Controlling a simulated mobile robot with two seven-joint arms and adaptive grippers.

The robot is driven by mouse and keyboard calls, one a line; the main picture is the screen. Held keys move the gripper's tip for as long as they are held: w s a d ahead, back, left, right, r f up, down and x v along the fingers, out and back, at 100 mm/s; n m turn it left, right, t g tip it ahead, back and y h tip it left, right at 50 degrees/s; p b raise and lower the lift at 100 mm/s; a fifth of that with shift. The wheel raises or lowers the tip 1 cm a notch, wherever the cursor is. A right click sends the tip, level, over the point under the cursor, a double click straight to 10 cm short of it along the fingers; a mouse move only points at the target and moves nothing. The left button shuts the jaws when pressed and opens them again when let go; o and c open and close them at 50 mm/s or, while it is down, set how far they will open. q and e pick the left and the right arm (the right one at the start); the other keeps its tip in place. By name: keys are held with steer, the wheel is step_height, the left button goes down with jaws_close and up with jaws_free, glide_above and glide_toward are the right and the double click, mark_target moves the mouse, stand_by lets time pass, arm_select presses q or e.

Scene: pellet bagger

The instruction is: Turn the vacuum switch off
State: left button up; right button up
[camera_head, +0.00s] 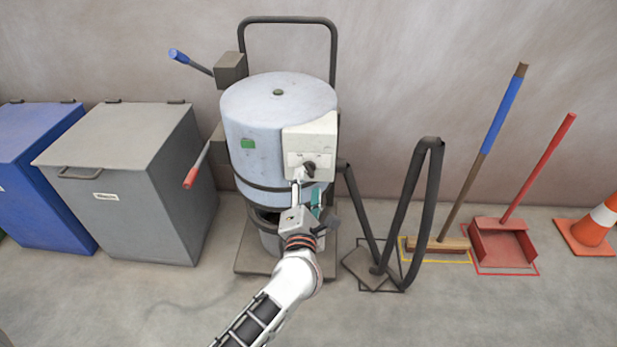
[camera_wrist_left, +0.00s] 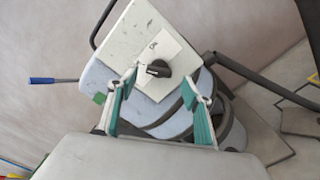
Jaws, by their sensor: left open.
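The vacuum switch is a dark rotary knob (camera_head: 309,169) on a pale control box (camera_head: 312,136) at the front right of the vacuum's drum. The knob (camera_wrist_left: 158,68) also shows in the left wrist view, on a white label plate on the tilted-looking box (camera_wrist_left: 140,38). My left gripper (camera_head: 308,192) is just below and in front of the knob in the head view. In the wrist view its two green-padded fingers (camera_wrist_left: 158,98) are spread apart, with the knob beyond and between them. Nothing is held. The gap to the knob is hard to judge. My right gripper is not in view.
The blue-grey vacuum drum (camera_head: 262,105) stands against the wall with a blue-handled lever (camera_head: 190,62) and a red-handled lever (camera_head: 195,168) at left. A black hose (camera_head: 430,190) stands right. Grey (camera_head: 130,180) and blue bins (camera_head: 35,170) are left; a broom (camera_head: 480,150) and red dustpan (camera_head: 500,242) are right.

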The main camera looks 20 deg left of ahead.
arm_select(q)
steer(key=v, duration=0.8)
